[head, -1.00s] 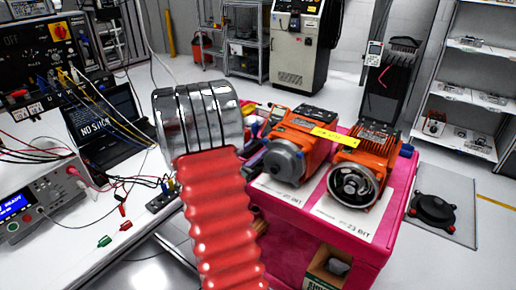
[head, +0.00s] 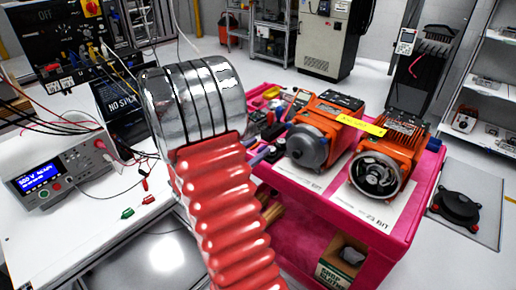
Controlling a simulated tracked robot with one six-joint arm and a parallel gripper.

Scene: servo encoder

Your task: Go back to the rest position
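My arm rises through the middle of the head view, a red ribbed sleeve with a chrome ringed part at its upper end. The fingers of my gripper do not show, so I cannot see whether they are open or hold anything. Two orange servo motors, a left one (head: 325,127) and a right one (head: 389,155), sit on the pink cart (head: 425,195) to the right of my arm. The arm covers part of the bench and the cart's left side.
A white bench (head: 75,235) on the left holds a meter (head: 60,163) with a lit display, loose leads and a dark laptop-like screen (head: 122,105). A grey cabinet (head: 328,38) and shelves stand behind. Free floor shows beyond the cart. A black round device (head: 456,202) lies at right.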

